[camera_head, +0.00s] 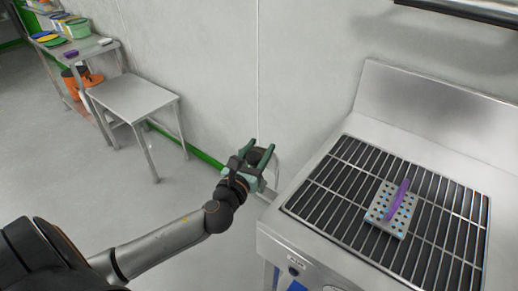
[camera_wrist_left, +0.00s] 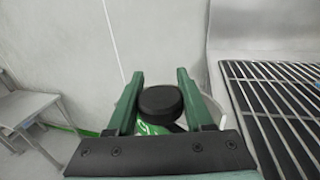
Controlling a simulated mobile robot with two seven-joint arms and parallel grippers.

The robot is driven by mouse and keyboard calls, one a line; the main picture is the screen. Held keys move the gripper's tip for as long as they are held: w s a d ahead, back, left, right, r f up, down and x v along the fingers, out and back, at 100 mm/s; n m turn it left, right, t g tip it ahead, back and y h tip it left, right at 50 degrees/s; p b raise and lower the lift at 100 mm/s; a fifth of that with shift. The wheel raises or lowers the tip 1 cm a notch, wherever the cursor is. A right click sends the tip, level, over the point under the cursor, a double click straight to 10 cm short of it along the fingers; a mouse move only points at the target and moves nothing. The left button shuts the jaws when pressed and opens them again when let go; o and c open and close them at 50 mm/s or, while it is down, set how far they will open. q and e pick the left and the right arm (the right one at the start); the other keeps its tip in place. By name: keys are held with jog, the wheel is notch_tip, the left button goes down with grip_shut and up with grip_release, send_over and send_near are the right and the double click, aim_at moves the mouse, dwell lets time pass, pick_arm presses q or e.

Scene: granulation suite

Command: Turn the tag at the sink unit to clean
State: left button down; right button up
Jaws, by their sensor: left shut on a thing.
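The steel sink unit (camera_head: 273,228) stands at the right in the head view, with a bar grate (camera_head: 330,195) over its top. My left gripper (camera_head: 262,148) is just off its left edge, close to the wall. Its green fingers are shut on a round black knob (camera_wrist_left: 160,100), which also shows between them in the head view (camera_head: 259,155). Below the knob in the wrist view is a green face with white marks (camera_wrist_left: 146,129), probably the tag; its wording is mostly hidden and unreadable. My right gripper is out of view.
A grey perforated block with a purple handle (camera_head: 388,212) lies on the grate. A steel bench (camera_head: 132,97) stands by the wall at left. Behind it is a shelf table (camera_head: 88,48) with containers, and orange boots (camera_head: 78,80). The floor between is clear.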

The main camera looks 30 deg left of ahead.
pick_arm(q)
jog(key=shift+a+r+n+g+y+p, duration=0.15)
jog(key=shift+n+g+y+p, duration=0.15)
jog(key=shift+n+y+p, duration=0.45)
jog(key=shift+a+f+n+g+y+p, duration=0.1)
jog(key=shift+n+g+y+p, duration=0.35)
jog(key=shift+y, duration=0.6)
jog(key=shift+s+a+n+g+y+p, duration=0.1)
jog(key=shift+a+n+g+y+p, duration=0.1)
jog(key=shift+n+g+y, duration=0.35)
jog(key=shift+s+a+n+g+y+p, duration=0.15)
jog(key=shift+n+g+y, duration=0.15)
jog(key=shift+n+y, duration=0.55)
jog(key=shift+s+a+n+g+y+p, duration=0.15)
jog(key=shift+n+g+y, duration=0.25)
jog(key=shift+y, duration=0.6)
jog(key=shift+c, duration=1.4)
grip_release()
